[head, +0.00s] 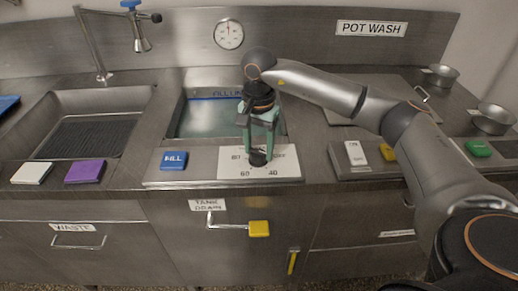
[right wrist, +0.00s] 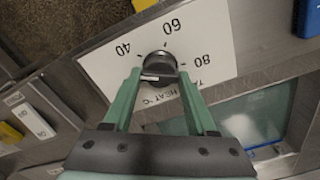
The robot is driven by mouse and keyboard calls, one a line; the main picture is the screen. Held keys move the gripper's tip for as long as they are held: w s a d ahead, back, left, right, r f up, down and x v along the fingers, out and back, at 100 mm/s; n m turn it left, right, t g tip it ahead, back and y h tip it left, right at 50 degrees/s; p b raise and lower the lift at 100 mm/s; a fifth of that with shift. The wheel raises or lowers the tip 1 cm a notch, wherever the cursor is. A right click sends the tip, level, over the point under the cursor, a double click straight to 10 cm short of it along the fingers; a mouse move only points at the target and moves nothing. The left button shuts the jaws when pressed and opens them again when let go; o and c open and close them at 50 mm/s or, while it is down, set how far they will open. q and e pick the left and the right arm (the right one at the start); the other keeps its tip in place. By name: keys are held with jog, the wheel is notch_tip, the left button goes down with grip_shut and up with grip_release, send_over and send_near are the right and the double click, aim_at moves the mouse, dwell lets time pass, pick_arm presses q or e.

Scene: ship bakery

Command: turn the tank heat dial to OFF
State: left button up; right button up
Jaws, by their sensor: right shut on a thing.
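The tank heat dial (head: 258,158) is a black round knob on a white plate (head: 284,160) at the counter's front edge. In the right wrist view the dial (right wrist: 160,64) sits amid the marks 40, 60 and 80. A pale line shows on the knob's lower left side in that view; its exact setting is hard to tell. My right gripper (head: 259,150) points down over the plate with its green fingers shut on the dial, one on each side (right wrist: 159,74). No OFF mark can be read; part of the plate is hidden by my gripper. My left gripper is out of view.
A blue FILL button (head: 174,160) is left of the plate; a white switch (head: 356,153) is to its right. The water tank (head: 210,118) lies behind. A yellow-handled drain lever (head: 258,229) is below. Metal pots (head: 494,118) stand at right.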

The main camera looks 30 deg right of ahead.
aim_at(257, 150)
jog(key=n, duration=0.2)
jog(key=shift+n, duration=0.4)
jog(key=n+b, duration=0.1)
jog(key=n, duration=0.3)
jog(key=shift+w, duration=0.1)
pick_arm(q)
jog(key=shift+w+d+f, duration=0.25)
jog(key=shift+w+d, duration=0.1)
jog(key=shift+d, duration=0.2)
pick_arm(e)
jog(key=shift+n, duration=0.9)
jog(key=shift+a, duration=0.1)
jog(key=o, duration=1.4)
jog(key=shift+c, duration=0.2)
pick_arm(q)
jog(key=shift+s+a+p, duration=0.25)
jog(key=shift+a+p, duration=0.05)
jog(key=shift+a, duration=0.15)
pick_arm(e)
notch_tip(257, 150, up, 13)
jog(key=shift+f, duration=0.2)
